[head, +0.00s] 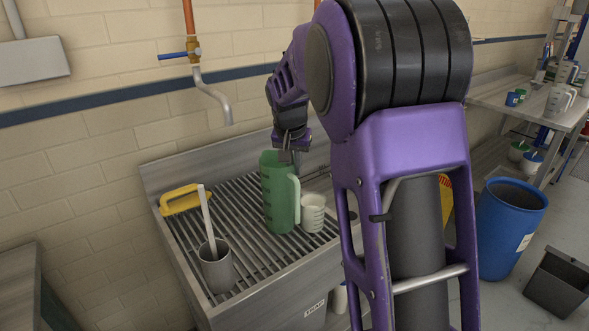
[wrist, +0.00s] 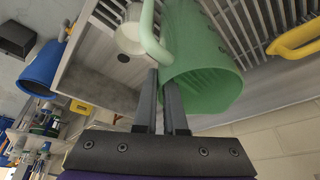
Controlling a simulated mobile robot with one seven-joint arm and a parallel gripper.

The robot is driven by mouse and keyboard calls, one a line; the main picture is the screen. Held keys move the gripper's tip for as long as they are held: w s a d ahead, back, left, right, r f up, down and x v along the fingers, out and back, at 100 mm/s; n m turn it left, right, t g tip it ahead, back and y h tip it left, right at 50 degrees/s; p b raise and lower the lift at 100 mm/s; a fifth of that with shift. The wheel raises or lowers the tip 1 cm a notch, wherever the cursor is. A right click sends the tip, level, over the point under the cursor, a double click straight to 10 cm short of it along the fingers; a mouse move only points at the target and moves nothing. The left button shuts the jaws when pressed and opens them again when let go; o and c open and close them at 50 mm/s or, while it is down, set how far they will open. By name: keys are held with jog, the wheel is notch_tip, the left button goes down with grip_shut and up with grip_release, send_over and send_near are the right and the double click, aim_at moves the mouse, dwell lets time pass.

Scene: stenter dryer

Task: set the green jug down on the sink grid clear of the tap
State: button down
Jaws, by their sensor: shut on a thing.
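The green jug (head: 277,198) is upright over the sink grid (head: 243,262); I cannot tell whether its base touches the bars. My gripper (head: 288,157) is above it, shut on the jug at its rim on the handle side. In the wrist view the fingers (wrist: 161,80) meet the jug (wrist: 205,75) near the top of its handle, and its open mouth faces the camera. The tap (head: 213,97) comes from the wall, its spout ending up and to the left of the jug in the head view.
A small white measuring cup (head: 313,212) stands close to the jug's right. A grey beaker (head: 217,270) with a white stick stands front left, and a yellow-handled item (head: 181,200) lies back left. Bare bars show between them. A blue barrel (head: 507,232) stands at right.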

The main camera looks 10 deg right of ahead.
jog(key=shift+f, duration=0.15)
jog(key=shift+f, duration=0.15)
jog(key=c, duration=1)
grip_release()
jog(key=shift+r, duration=0.35)
jog(key=v, duration=1.1)
jog(key=shift+s+r+p, duration=0.25)
jog(key=shift+p, duration=0.2)
jog(key=shift+w, duration=0.1)
